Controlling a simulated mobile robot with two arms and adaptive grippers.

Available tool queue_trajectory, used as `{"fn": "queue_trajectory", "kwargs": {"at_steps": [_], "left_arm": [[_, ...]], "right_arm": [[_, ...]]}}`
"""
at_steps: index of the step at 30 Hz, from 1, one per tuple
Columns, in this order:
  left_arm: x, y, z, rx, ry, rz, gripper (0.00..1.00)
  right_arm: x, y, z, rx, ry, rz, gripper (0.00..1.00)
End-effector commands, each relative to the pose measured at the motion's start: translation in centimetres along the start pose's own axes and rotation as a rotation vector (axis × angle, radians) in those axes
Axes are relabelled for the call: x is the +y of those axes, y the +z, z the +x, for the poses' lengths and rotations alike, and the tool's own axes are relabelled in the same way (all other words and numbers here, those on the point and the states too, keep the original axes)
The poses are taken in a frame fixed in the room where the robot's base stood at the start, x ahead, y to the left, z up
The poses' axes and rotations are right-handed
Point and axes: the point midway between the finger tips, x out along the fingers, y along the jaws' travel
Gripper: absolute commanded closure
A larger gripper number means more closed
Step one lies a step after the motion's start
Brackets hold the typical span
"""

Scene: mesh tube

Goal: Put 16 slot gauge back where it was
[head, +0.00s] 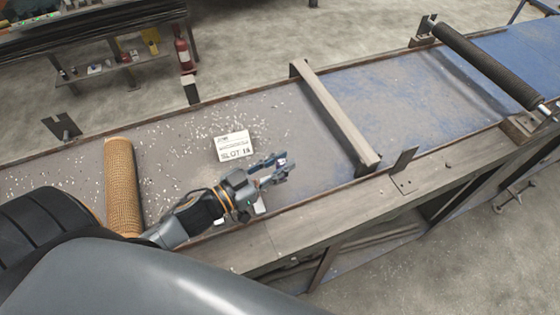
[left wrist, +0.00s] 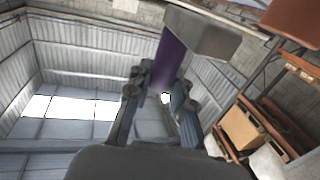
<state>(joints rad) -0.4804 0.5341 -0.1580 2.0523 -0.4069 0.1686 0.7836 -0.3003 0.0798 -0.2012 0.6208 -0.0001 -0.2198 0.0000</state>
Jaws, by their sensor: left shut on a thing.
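My left gripper (head: 274,168) reaches in low over the blue-grey bed, its fingers pointing right. It is shut on a small purple piece (head: 281,162), which I take to be the slot gauge; the fingers hide most of it. In the left wrist view the purple piece (left wrist: 168,58) stands between the fingers (left wrist: 160,98). A grey block (left wrist: 203,34) shows at its far end; I cannot tell whether they are joined. A white card (head: 232,146) with print ending in "16" lies on the bed just left of the fingertips. My right gripper is not in view.
A tan mesh tube (head: 122,185) lies across the bed at left. A crossbar (head: 335,115) spans it right of the gripper, with a dark roller (head: 485,62) farther right. A small white piece (head: 260,207) shows below the gripper. Pale flecks litter the left bed; the blue stretch is clear.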

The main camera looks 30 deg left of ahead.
Motion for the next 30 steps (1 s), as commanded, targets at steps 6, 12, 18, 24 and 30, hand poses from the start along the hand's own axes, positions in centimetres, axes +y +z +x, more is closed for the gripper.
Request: {"fn": "queue_trajectory", "kwargs": {"at_steps": [6,12,18,24,30], "left_arm": [[0.0,0.7,0.0,0.001,0.0,-0.002,1.0],[0.0,0.9,0.0,0.001,0.0,-0.002,0.76],[0.0,0.9,0.0,0.0,0.0,-0.002,0.55],[0.0,0.8,0.0,0.0,0.0,-0.001,0.55],[0.0,-0.2,-0.4,-0.003,0.0,-0.001,0.55]], "right_arm": [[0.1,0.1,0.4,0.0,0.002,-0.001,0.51],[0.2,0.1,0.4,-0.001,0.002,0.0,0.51],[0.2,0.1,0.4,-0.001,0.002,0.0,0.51],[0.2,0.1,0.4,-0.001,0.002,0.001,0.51],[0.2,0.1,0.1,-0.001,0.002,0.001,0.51]]}}
